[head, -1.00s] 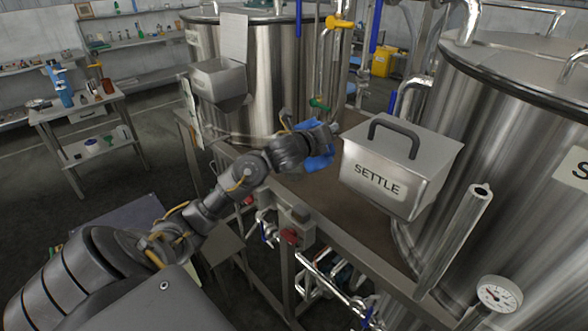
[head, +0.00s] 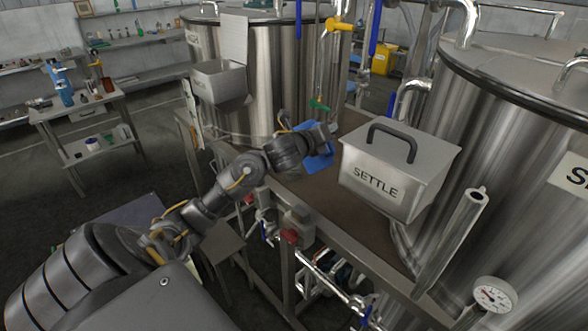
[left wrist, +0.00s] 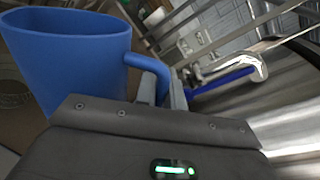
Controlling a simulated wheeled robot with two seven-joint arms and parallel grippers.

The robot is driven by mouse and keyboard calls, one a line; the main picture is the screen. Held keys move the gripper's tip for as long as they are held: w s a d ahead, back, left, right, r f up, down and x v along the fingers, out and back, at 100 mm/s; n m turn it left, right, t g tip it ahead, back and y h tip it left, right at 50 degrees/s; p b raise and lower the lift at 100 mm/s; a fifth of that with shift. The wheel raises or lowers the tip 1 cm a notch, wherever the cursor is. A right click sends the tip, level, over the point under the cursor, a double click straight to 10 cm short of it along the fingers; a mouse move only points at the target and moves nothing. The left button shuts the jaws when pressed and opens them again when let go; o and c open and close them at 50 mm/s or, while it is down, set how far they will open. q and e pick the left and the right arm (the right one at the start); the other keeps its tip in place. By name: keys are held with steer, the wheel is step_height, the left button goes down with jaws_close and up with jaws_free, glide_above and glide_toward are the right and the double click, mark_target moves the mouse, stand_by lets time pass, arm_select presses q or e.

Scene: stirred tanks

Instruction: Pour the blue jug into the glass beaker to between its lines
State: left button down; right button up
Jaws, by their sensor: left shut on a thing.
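The blue jug (head: 319,161) is at the end of my left arm, above the brown bench top, partly hidden by my wrist. In the left wrist view the jug (left wrist: 65,60) fills the upper left, with its handle towards the fingers. My left gripper (left wrist: 163,90) is shut on that handle. The jug appears tilted; its contents do not show. A round, clear-looking rim (left wrist: 12,96) shows at the left edge there; I cannot tell if it is the glass beaker. The beaker's lines and level are not visible. My right gripper is not in view.
A steel box marked SETTLE (head: 390,178) stands right of the jug. Large steel tanks (head: 270,75) rise behind and at right (head: 505,120). A steel bin (head: 219,82) hangs on the back tank. Pipes and valves run below the bench edge.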

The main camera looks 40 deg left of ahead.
arm_select(q)
steer(key=shift+r, duration=0.1)
stand_by(0.6)
steer(key=shift+a+r+n+p, duration=0.15)
steer(key=shift+n+p, duration=0.15)
steer(key=shift+p, duration=0.15)
stand_by(0.5)
steer(key=shift+a+n+p, duration=0.2)
steer(key=shift+n+p, duration=0.2)
steer(key=shift+p, duration=0.3)
steer(key=shift+h, duration=0.3)
steer(key=shift+a+p, duration=0.1)
steer(key=shift+p, duration=0.3)
steer(key=shift+a+n, duration=0.1)
steer(key=shift+n, duration=0.3)
steer(key=shift+w, duration=0.1)
